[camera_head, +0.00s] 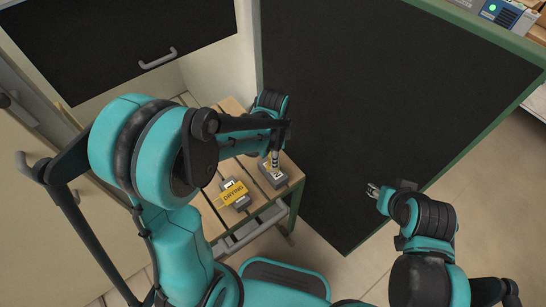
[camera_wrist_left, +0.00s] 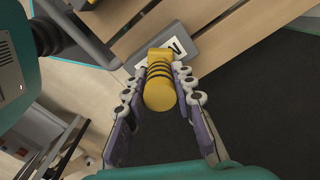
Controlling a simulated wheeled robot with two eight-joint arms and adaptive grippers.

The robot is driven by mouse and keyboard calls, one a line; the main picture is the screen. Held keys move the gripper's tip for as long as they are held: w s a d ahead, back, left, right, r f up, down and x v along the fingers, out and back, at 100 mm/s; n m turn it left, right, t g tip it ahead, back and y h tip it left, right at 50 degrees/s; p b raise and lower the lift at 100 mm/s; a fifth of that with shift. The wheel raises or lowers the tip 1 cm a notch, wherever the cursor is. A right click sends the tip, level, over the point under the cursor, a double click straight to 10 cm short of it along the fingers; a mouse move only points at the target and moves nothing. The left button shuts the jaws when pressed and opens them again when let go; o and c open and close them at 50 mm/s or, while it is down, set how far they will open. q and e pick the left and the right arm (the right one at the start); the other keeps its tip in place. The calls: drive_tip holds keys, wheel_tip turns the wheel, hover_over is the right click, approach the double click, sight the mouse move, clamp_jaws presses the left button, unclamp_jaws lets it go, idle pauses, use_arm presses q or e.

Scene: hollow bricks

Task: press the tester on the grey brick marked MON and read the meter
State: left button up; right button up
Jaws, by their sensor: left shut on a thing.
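My left gripper (camera_head: 274,152) is shut on a yellow tester with dark bands (camera_wrist_left: 159,88), which it holds upright. The tester also shows in the head view (camera_head: 274,160). Its far end is at a grey brick (camera_head: 281,181) on a slatted wooden trolley top (camera_head: 232,107). I cannot tell whether it touches. The grey brick also shows in the wrist view (camera_wrist_left: 198,43) with a white label, partly hidden behind the tester; its marking is not readable. No meter reading is visible. My right gripper (camera_head: 373,190) is away to the right, empty; its jaw opening is too small to judge.
The trolley handle (camera_head: 250,230) runs along the front. A large black panel (camera_head: 370,90) stands to the right. A device with a green light (camera_head: 508,14) is at top right.

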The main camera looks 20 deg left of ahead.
use_arm(q)
drive_tip(key=shift+r+p, duration=2.65)
drive_tip(key=shift+r, duration=0.9)
drive_tip(key=shift+f, duration=0.1)
drive_tip(key=shift+w+f+n, duration=0.1)
drive_tip(key=shift+w+n, duration=0.05)
drive_tip(key=shift+n, duration=0.15)
drive_tip(key=w+a+f+n+b, duration=0.3)
drive_tip(key=w+a+n+b, duration=0.1)
drive_tip(key=n, duration=0.8)
drive_tip(key=shift+w+a+f+b, duration=0.3)
drive_tip(key=shift+w+a+b, duration=0.1)
drive_tip(key=shift+w+b, duration=0.6)
drive_tip(key=shift+s, duration=0.15)
